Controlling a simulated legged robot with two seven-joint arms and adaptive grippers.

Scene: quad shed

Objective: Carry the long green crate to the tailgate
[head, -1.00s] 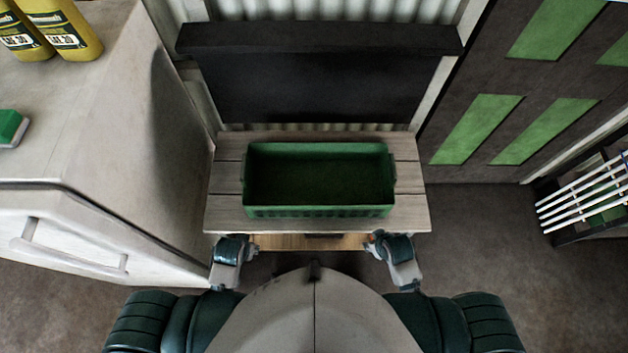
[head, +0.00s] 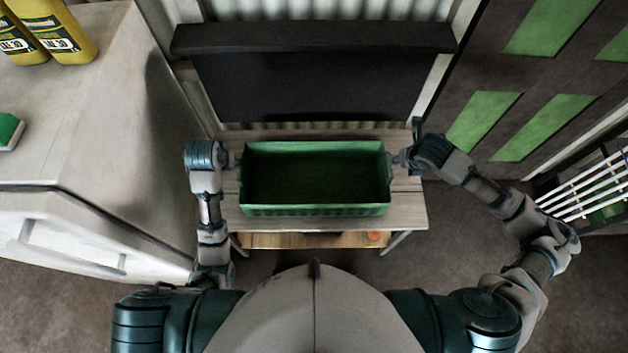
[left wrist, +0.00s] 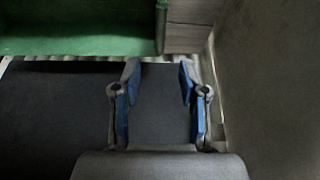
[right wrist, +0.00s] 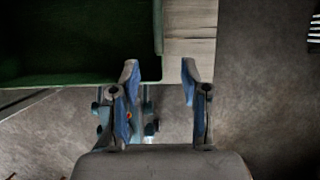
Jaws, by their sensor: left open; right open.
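The long green crate (head: 315,210) sits empty and level on a slatted wooden bench (head: 408,212), its long side facing me. My left gripper (head: 231,160) is open at the crate's left end. My right gripper (head: 400,160) is open at the crate's right end. The left wrist view shows the open fingers (left wrist: 159,68) just off the crate's end wall (left wrist: 160,25). The right wrist view shows open fingers (right wrist: 159,68) near the other end wall (right wrist: 157,40). Neither gripper visibly holds the crate; contact is unclear. I cannot identify a tailgate.
A pale cabinet (head: 95,130) stands close on the left, with yellow bottles (head: 65,35) and a green block (head: 8,130) on top. A dark panel (head: 315,85) is behind the bench. A white-barred rack (head: 590,185) is right. A small orange thing (head: 373,235) is on the lower shelf.

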